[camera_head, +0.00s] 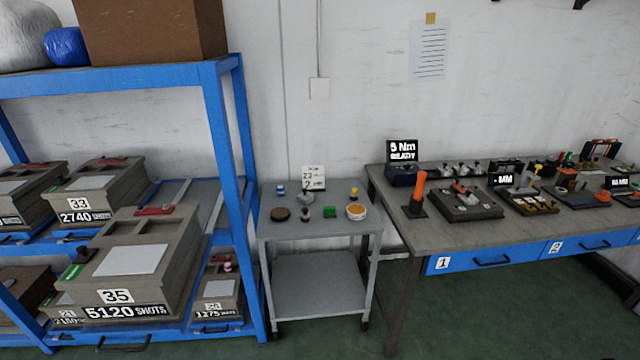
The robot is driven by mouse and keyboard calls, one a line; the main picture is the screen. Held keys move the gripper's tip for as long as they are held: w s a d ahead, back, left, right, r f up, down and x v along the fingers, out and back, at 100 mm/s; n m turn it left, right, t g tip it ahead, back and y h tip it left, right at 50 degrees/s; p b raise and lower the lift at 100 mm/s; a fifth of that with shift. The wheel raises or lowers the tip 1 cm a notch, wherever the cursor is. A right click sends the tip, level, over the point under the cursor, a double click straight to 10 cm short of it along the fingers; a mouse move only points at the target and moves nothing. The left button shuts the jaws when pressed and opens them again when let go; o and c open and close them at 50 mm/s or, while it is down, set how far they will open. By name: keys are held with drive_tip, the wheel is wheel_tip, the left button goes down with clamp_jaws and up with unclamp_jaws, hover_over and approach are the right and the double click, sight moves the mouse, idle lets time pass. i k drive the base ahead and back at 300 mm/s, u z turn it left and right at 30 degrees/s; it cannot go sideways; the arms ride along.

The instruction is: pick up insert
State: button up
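I cannot tell for sure which object is the insert. Several small parts stand on the top of a grey cart: a brown disc (280,214), a small dark and reddish piece (305,216), a green block (330,212), an orange round dish with a pale rim (356,212), a blue and white piece (280,190) and a yellow-topped piece (354,192). Small metallic pieces (462,188) also sit on a dark fixture (466,207) on the workbench. They are too small to identify. My gripper is not in view.
The grey cart (318,280) stands between a blue rack (222,150) loaded with heavy numbered moulds (130,270) and the workbench (400,222). A number card (313,178), an orange-handled tool (417,192) and a "5 Nm READY" display (402,152) stand upright. The cart's lower shelf is empty.

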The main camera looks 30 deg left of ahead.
sight(306, 197)
drive_tip(key=u, duration=0.6)
drive_tip(key=i, duration=1.25)
drive_tip(key=u, duration=2.15)
drive_tip(key=i, duration=1.2)
drive_tip(key=u, duration=0.4)
